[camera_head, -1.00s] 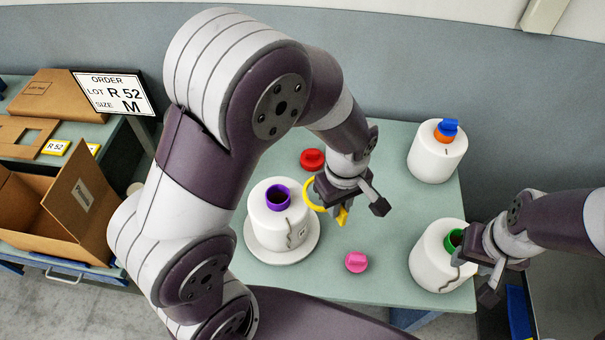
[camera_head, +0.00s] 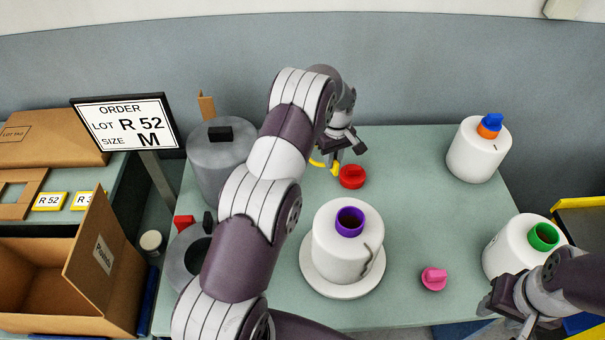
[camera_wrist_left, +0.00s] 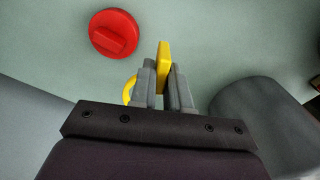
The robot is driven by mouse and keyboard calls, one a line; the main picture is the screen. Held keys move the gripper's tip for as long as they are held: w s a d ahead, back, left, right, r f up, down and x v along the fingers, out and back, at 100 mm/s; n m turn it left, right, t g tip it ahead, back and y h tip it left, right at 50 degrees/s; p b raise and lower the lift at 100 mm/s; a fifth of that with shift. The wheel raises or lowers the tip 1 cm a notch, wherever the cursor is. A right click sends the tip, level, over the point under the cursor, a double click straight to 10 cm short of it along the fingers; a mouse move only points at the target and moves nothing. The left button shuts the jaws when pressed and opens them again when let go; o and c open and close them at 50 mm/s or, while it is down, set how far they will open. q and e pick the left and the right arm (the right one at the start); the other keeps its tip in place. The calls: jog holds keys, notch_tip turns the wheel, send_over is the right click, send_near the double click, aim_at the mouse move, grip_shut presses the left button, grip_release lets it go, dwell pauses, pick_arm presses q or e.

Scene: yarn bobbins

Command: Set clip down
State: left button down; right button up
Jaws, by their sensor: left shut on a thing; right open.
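My left gripper (camera_head: 336,160) is over the back of the table, just behind a red knob-like piece (camera_head: 351,176). It is shut on the yellow clip (camera_head: 317,163), which also shows between the fingers in the left wrist view (camera_wrist_left: 163,64), with a curved yellow part left of them. The clip is low by the table top (camera_head: 420,215); I cannot tell whether it touches. In the left wrist view the red piece (camera_wrist_left: 114,34) lies apart from the clip, to its upper left. My right gripper (camera_head: 508,308) is open at the front right, near the green-cored bobbin (camera_head: 507,250).
A white bobbin with a purple core (camera_head: 345,245) stands on a round white base at the table's middle. A pink piece (camera_head: 433,279) lies front right. Another bobbin (camera_head: 478,152) with orange and blue on top stands back right. A grey canister (camera_head: 215,160) stands back left.

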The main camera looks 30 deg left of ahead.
pick_arm(q)
jog(key=a+f, duration=0.1)
jog(key=a, duration=0.1)
jog(key=s+a+f+p, duration=0.1)
jog(key=a+f, duration=0.1)
jog(key=s+a+f, duration=0.1)
jog(key=a, duration=0.2)
jog(key=shift+s+a+f+p, duration=0.1)
jog(key=shift+s+f+p, duration=0.15)
jog(key=shift+p, duration=0.15)
notch_tip(320, 180, down, 4)
jog(key=shift+r+p, duration=0.2)
jog(key=shift+p, duration=0.5)
jog(key=shift+f, duration=0.35)
jog(key=c, duration=1.1)
grip_release()
